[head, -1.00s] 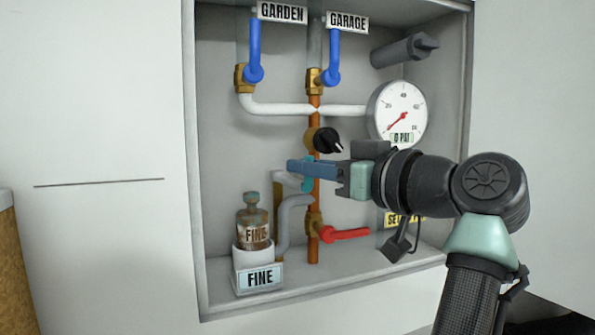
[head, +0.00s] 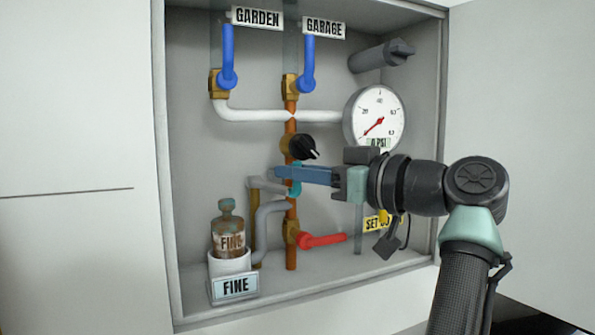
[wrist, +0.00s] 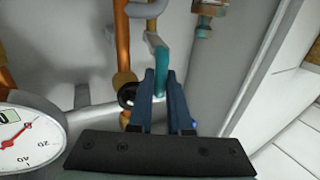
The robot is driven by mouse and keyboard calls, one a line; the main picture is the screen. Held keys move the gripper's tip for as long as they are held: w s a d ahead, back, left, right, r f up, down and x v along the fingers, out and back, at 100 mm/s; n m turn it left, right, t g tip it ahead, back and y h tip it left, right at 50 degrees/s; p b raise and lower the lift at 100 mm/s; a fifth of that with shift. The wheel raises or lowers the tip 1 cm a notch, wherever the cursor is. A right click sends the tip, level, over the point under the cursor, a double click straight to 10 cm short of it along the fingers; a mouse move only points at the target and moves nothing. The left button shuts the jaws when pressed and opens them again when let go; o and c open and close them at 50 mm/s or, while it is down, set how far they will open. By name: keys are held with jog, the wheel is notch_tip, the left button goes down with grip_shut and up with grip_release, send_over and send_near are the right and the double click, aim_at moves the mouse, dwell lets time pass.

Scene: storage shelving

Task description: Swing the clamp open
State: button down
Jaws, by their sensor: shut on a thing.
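The clamp shows as a teal piece (head: 296,184) at the copper pipe in the middle of the wall cabinet. In the wrist view its teal part (wrist: 159,52) stands between my fingertips. My gripper (head: 281,174) reaches in from the right, its blue fingers shut on the teal piece. The fingers hide part of it in the head view. In the wrist view my gripper (wrist: 159,80) points up the picture toward the pipes.
A black knob (head: 303,147) sits just above my fingers and a red lever (head: 322,240) below. The pressure gauge (head: 375,118) is close above my wrist. A FINE bottle (head: 229,228) stands lower left. Blue levers (head: 228,57) hang higher up.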

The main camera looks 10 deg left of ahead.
jog(key=c, duration=0.8)
grip_release()
jog(key=shift+w, duration=0.2)
jog(key=shift+c, duration=0.2)
jog(key=shift+s, duration=0.1)
jog(key=b+v, duration=0.6)
jog(key=v, duration=0.7)
jog(key=shift+f, duration=0.1)
